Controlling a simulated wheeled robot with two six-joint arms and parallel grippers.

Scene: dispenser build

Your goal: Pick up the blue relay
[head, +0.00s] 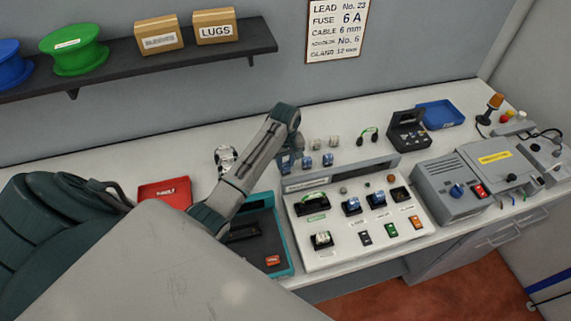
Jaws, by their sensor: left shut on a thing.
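My left gripper (286,160) points down at the back of the worktop, left of a row of small relays. It is shut, and a small blue piece shows at its fingertips; this looks like a blue relay, mostly hidden by the fingers. Two more blue relays stand on the worktop to its right, a nearer one (307,161) and another (327,160). Two pale relays (315,144) (334,142) stand behind them. My right gripper is not in view.
A white panel (340,255) with relays, sockets and switches stands in front of the gripper. A teal-edged tray (285,235) and red bin (164,192) lie left. A grey machine (445,190), black holder (408,132) and blue tray (440,114) are right. A shelf (130,60) hangs above.

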